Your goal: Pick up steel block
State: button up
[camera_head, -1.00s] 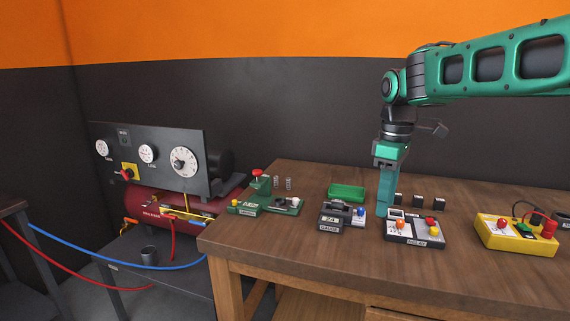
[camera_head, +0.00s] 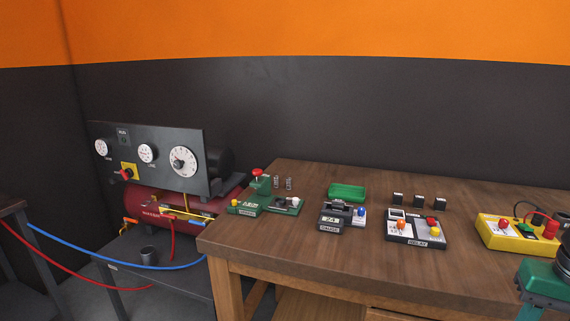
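Three small dark blocks stand in a row at the back of the wooden bench: left block (camera_head: 398,199), middle block (camera_head: 419,200) and right block (camera_head: 440,203). They are too small to tell which, if any, is steel. My gripper (camera_head: 543,281) shows only in part at the lower right corner, in front of the bench's right side and well apart from the blocks. Its fingertips are cut off by the picture edge, so its opening and anything held are hidden.
On the bench (camera_head: 300,252) are a green device with a red knob (camera_head: 262,205), a dark gauge (camera_head: 335,216), a green tray (camera_head: 347,192), a relay box (camera_head: 416,229) and a yellow box (camera_head: 510,235). A red compressor (camera_head: 165,212) stands left. The bench front is clear.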

aim_at(337, 204)
jog(key=u, duration=1.95)
jog(key=i, duration=0.95)
jog(key=z, duration=1.5)
